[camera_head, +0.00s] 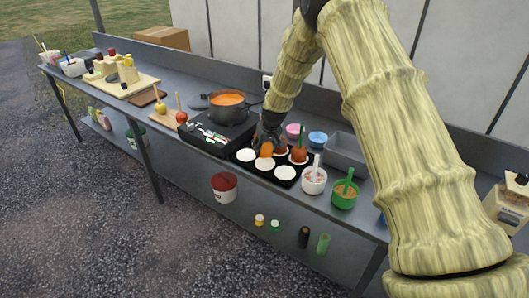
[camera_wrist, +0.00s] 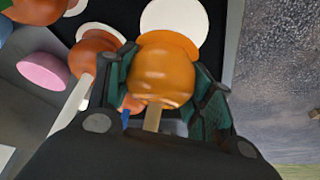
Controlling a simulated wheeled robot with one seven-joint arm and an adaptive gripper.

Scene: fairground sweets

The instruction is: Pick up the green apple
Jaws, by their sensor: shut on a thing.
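My gripper (camera_head: 268,137) is shut on an orange-coated apple on a stick (camera_head: 266,150). In the wrist view, the glossy orange apple (camera_wrist: 163,75) sits between the two fingers of my gripper (camera_wrist: 160,88), its pale stick pointing back toward the palm. It is over or on the black tray (camera_head: 262,174) with white round discs; I cannot tell if it touches. No plainly green apple shows. A yellow apple (camera_head: 160,108) and a red apple (camera_head: 181,117) with sticks stand farther left on a wooden board.
Other brown coated apples (camera_head: 299,155) stand on the tray beside my gripper. A pot of orange liquid (camera_head: 228,104) on a black cooker is to the left. A white cup (camera_head: 314,184), a green cup (camera_head: 344,199) and a grey bin (camera_head: 346,150) are to the right.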

